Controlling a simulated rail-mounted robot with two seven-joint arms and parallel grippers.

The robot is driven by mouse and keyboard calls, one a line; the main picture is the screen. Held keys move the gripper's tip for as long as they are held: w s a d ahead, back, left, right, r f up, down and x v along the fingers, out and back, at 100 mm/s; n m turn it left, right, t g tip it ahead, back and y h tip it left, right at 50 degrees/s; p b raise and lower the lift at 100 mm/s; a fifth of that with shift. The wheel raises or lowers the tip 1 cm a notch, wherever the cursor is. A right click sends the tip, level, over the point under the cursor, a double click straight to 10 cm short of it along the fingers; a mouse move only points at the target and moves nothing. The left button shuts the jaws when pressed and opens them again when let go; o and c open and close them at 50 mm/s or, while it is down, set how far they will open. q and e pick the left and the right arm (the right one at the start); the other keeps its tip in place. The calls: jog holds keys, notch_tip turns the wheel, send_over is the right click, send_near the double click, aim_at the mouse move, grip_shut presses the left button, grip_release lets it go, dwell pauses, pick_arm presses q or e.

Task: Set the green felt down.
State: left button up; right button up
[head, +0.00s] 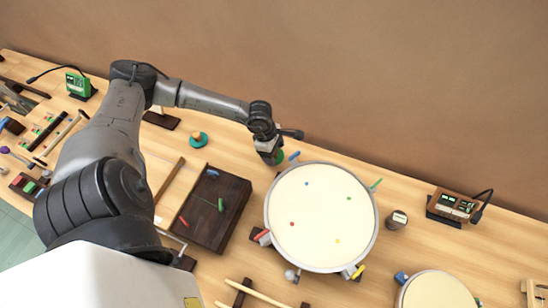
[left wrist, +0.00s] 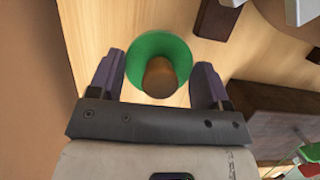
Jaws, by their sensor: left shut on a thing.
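The green felt (left wrist: 150,50) is a round disc with a brown wooden knob (left wrist: 160,77). In the head view a bit of the green felt (head: 279,157) shows under my left gripper (head: 270,157), close to the upper left of the big white drum. The gripper hides most of the felt there. I cannot tell whether the felt touches the table. My right gripper is not in view.
The white drum (head: 320,215) with coloured dots and clamps around its rim is right of the gripper. A dark wooden box (head: 232,205) lies below left. A teal disc with an orange knob (head: 197,138) sits left. A small can (head: 397,220) stands right of the drum.

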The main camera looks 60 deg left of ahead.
pick_arm(q)
jog(key=shift+f, duration=0.4)
jog(key=shift+f+b, duration=0.3)
jog(key=shift+f, duration=1.3)
jog(key=o, duration=0.9)
jog(key=shift+f, duration=0.1)
jog(key=p+v, duration=0.1)
jog(key=v, duration=1)
jog(key=shift+p, duration=0.35)
jog(key=shift+a+r, duration=0.1)
jog(key=shift+r, duration=0.5)
